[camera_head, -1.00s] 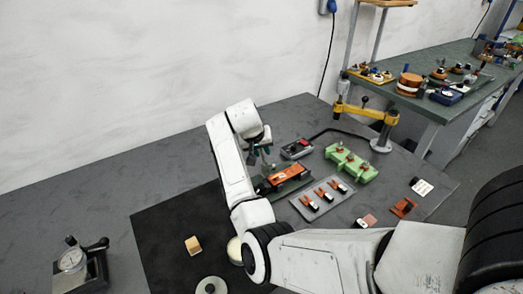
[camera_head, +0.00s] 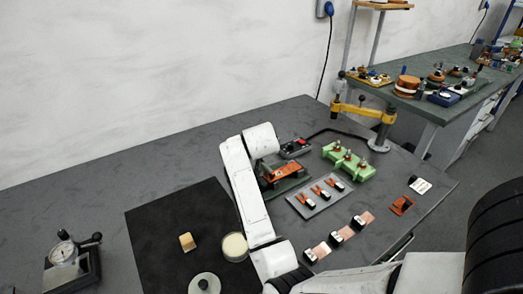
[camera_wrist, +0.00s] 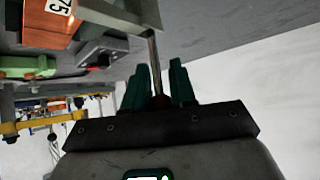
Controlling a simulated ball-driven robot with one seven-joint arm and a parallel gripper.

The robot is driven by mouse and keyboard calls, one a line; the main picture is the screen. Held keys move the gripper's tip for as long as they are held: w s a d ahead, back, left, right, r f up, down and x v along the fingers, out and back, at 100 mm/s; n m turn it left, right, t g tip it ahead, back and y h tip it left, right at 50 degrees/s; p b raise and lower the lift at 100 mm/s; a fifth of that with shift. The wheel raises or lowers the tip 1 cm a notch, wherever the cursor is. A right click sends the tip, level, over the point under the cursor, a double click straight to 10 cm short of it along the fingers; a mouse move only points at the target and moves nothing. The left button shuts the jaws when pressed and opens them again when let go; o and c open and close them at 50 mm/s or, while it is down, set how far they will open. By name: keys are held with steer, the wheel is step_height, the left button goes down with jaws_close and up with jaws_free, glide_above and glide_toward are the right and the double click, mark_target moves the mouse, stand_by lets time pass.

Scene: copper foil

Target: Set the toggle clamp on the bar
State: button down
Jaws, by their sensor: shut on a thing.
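An orange block (camera_head: 280,172) sits on a dark green base (camera_head: 290,186) at the middle of the bench; it looks like the bar with the clamp. In the wrist view its orange face (camera_wrist: 50,24) carries a white label "75". Grey metal clamp parts (camera_wrist: 103,50) are beside it. A thin metal lever (camera_wrist: 154,55) runs from these parts to a dark red end between my fingers. My gripper (camera_wrist: 160,82) is shut on this lever with its dark green fingers. In the head view my white wrist hides the gripper and part of the clamp.
A grey tray with small orange-and-black clamps (camera_head: 320,196) and a green fixture (camera_head: 348,160) stand to the right. Copper pieces with black blocks (camera_head: 337,237) lie in front. A black mat (camera_head: 160,240) holds a wooden block (camera_head: 187,242). A dial gauge (camera_head: 64,254) stands far left.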

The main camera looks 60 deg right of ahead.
steer(key=shift+s+f, duration=0.1)
steer(key=shift+f, duration=0.15)
steer(key=c, duration=1.4)
jaws_free()
steer(key=o, duration=0.4)
steer(key=shift+a+r, duration=0.1)
steer(key=shift+a, duration=0.05)
steer(key=shift+s+a+r, duration=0.1)
steer(key=shift+a+r, duration=0.25)
steer(key=shift+r, duration=0.1)
steer(key=v, duration=0.9)
steer(key=shift+s+a+r, duration=0.15)
steer(key=shift+s+a, duration=0.05)
steer(key=shift+a, duration=0.1)
